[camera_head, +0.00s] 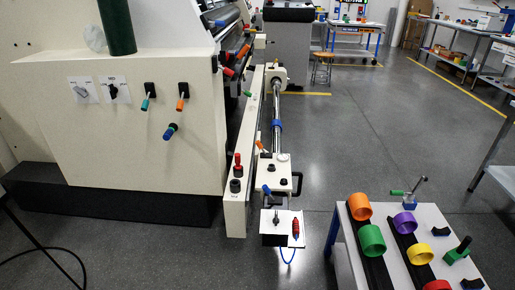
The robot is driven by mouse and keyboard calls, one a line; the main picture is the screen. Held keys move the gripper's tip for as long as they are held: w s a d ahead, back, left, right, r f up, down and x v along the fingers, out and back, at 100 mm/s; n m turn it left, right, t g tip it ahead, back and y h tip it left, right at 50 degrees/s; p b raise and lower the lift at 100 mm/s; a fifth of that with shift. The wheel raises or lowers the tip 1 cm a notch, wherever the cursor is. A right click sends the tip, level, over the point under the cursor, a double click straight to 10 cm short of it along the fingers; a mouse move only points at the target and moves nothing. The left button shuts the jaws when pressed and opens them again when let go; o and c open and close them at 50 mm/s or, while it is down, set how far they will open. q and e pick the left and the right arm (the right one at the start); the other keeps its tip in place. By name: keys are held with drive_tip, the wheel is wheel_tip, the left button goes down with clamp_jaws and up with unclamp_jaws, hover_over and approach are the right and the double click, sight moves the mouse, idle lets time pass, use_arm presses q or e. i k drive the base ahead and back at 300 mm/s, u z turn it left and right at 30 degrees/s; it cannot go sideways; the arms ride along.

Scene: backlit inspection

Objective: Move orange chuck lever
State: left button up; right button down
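Several orange-handled parts are in view, and I cannot tell for sure which is the chuck lever. A small orange lever (260,145) sits on the shaft assembly beside the machine's long beam, tilted. An orange-tipped switch handle (181,103) hangs down on the cream machine panel, next to a teal-tipped one (146,103). A further orange-red handle (244,51) is higher up at the machine's rollers. A steel shaft (277,105) with a blue collar runs along the beam. Neither of my grippers is in view.
A table (428,267) at the lower right holds orange, green, purple, yellow and red rings on black rails. The cream machine (130,150) fills the left, with a black base. A cable lies on the floor at lower left. Grey floor (350,130) is open at centre right.

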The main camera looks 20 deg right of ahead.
sight(259, 143)
drive_tip(key=u, duration=0.4)
drive_tip(key=i, duration=1.85)
drive_tip(key=z, duration=1.05)
drive_tip(key=i, duration=0.7)
drive_tip(key=z, duration=0.1)
